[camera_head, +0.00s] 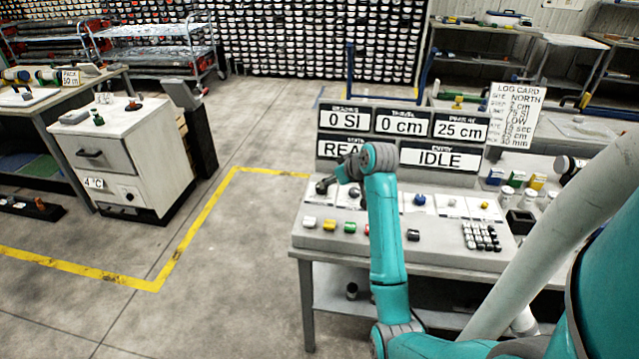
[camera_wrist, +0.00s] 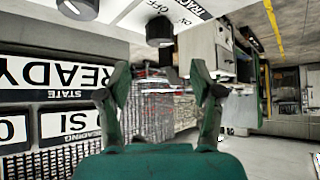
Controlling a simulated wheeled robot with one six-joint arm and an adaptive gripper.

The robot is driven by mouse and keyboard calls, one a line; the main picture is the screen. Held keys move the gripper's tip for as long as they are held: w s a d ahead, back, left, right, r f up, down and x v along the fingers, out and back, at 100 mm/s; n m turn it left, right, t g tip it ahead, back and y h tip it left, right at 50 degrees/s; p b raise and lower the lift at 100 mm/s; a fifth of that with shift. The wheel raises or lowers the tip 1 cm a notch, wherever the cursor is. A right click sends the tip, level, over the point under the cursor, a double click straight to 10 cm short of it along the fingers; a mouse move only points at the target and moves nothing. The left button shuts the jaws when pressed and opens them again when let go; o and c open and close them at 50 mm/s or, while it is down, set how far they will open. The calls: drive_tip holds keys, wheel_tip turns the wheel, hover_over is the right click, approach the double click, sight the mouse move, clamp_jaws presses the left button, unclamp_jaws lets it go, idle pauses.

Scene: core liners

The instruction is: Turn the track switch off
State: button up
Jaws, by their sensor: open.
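In the wrist view, a black knob (camera_wrist: 159,32) stands out from a white plate printed TRACK, ON and OFF (camera_wrist: 185,12), partly cut off by the top edge. I cannot tell which mark the knob points to. My gripper (camera_wrist: 161,75) is open, its two green fingers apart and empty, with the knob beyond the fingertips and not between them. In the head view, my gripper (camera_head: 324,186) is small and dark over the left end of the console (camera_head: 300,238). The track switch cannot be picked out there.
Another dark knob (camera_wrist: 78,8) sits left in the wrist view. Coloured buttons (camera_head: 330,225), a keypad (camera_head: 481,237) and more knobs share the console. Display boards stand behind, one reading IDLE (camera_head: 440,158). A log card (camera_head: 515,115) stands at the right.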

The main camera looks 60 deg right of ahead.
drive_tip(key=x, duration=0.9)
drive_tip(key=shift+s, duration=0.1)
drive_tip(key=c, duration=1.1)
drive_tip(key=shift+c, duration=0.2)
